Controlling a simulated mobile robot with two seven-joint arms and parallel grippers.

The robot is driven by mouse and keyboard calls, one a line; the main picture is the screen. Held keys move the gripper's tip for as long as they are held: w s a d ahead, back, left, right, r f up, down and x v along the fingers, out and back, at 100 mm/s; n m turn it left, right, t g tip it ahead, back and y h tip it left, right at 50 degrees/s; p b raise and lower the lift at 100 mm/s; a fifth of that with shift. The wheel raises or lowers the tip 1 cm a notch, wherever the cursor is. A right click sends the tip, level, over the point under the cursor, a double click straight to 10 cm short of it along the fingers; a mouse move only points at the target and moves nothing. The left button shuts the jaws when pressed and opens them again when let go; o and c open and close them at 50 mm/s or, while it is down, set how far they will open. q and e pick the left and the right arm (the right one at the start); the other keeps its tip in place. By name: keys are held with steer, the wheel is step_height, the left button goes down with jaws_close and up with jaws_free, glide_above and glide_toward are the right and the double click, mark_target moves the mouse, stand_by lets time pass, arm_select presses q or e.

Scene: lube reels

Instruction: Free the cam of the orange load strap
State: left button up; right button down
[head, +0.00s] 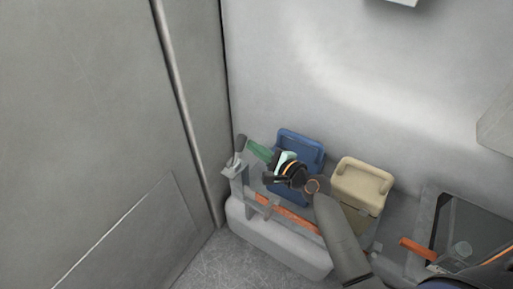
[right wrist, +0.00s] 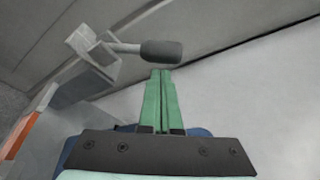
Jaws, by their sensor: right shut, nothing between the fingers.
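The orange load strap (head: 285,214) runs along the near side of the cases; a piece of it shows at the left edge of the right wrist view (right wrist: 18,140). At its far left end is a grey metal cam bracket (head: 237,166) with a lever ending in a dark grip (head: 240,142). In the right wrist view the bracket (right wrist: 93,52) is at upper left, and the grip (right wrist: 161,51) lies just beyond my fingertips. My right gripper (head: 251,145) has green fingers, shut and empty, pointing at the grip; contact cannot be told. My left gripper is out of view.
A blue case (head: 300,143) and a beige case (head: 362,182) stand behind the strap. A pale rounded rail (head: 275,243) runs in front. At right is a dark open tray (head: 462,215) with another orange strap piece (head: 418,250). Grey walls close in left and behind.

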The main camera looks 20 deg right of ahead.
mark_target(239, 144)
arm_select(q)
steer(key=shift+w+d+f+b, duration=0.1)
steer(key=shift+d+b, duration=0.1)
steer(key=shift+b, duration=0.15)
arm_select(e)
steer(key=shift+s+a+r+n+t, duration=0.25)
steer(key=shift+a+r+n+t, duration=0.1)
steer(key=shift+n, duration=0.35)
steer(key=n+b, duration=0.1)
steer(key=s+a+n+t, duration=0.1)
steer(key=n, duration=0.1)
steer(key=a+r+n+t+b, duration=0.1)
steer(key=shift+s+b, duration=0.3)
steer(key=shift+s, duration=0.05)
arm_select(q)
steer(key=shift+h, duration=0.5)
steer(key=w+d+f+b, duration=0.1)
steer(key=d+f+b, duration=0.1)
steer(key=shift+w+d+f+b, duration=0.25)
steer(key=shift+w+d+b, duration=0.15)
arm_select(e)
steer(key=a+n, duration=0.1)
steer(key=n, duration=0.1)
steer(key=s+n+t, duration=0.1)
steer(key=n, duration=0.1)
steer(key=s+a+n, duration=0.1)
steer(key=n, duration=0.1)
steer(key=shift+a+r+y, duration=0.15)
steer(key=shift+a+y, duration=0.15)
steer(key=shift+y, duration=0.1)
